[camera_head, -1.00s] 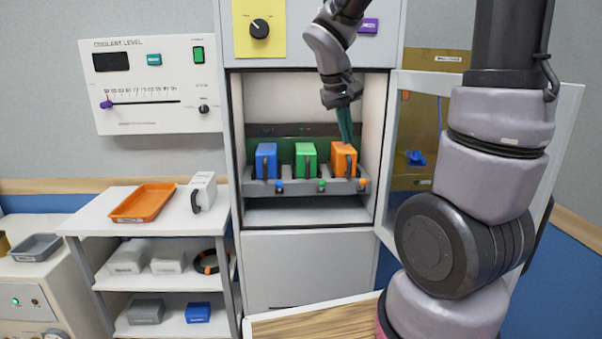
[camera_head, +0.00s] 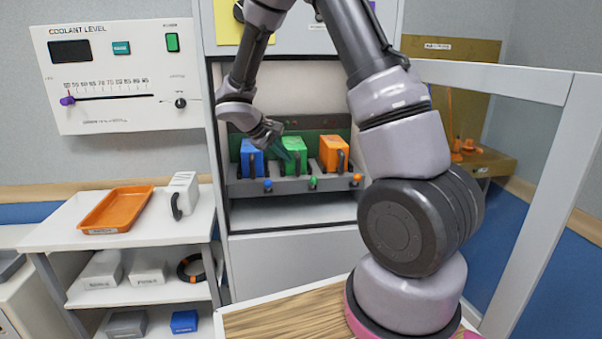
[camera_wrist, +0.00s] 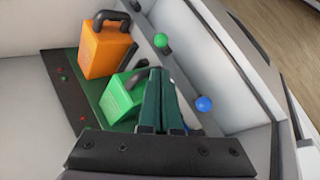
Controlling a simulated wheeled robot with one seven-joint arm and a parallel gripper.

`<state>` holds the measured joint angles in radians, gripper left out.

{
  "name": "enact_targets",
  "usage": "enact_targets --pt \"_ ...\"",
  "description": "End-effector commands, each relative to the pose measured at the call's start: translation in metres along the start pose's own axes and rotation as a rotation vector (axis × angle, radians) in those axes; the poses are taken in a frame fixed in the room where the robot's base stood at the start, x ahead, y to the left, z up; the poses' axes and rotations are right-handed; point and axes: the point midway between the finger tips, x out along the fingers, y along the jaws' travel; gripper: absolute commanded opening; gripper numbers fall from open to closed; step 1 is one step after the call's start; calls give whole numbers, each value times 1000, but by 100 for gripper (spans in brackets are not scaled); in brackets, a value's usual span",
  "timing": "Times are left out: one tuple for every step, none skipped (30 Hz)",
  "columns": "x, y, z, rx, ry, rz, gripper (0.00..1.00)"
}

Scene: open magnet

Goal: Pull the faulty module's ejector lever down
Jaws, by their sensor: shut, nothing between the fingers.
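Three modules with dark handles stand in a grey rack (camera_head: 290,186) inside the open cabinet: blue (camera_head: 251,158), green (camera_head: 296,150) and orange (camera_head: 333,153). Small coloured knobs sit on the rack's front: blue (camera_head: 268,184), green (camera_head: 313,181) and orange (camera_head: 357,178). My gripper (camera_head: 287,154) is shut and empty, its teal fingers pointing down between the blue and green modules. In the wrist view the fingers (camera_wrist: 165,100) are beside the green module (camera_wrist: 122,97), and contact is unclear.
The cabinet door (camera_head: 540,200) stands open at right. A shelf unit at left holds an orange tray (camera_head: 115,209) and a white module (camera_head: 184,193). A wooden tabletop (camera_head: 290,317) is in front. Small red lights show on the dark strip (camera_wrist: 75,100) behind the modules.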

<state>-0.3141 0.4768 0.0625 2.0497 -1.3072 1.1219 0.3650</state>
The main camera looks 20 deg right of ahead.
Motion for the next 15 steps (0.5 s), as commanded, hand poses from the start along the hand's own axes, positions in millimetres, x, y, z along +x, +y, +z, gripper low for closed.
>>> enact_targets --pt "0 0 0 0 0 0 0" --pt "0 0 0 0 0 0 0" --pt "0 0 0 0 -1 0 0" --pt "1 0 0 0 -1 0 0" --pt "2 0 0 0 -1 0 0" --pt "4 0 1 1 -2 0 0" --pt "7 0 1 1 -3 0 0" --pt "10 0 1 1 -3 0 0" --pt "15 0 1 0 -3 0 0" --pt "20 0 1 -1 -4 -1 0" --pt "25 0 2 -1 -5 -1 0" --pt "32 0 2 1 -6 -1 0" --pt "38 0 2 -1 -5 -1 0" --pt "44 0 2 -1 -6 -1 0" --pt "52 0 2 0 -6 -2 0"
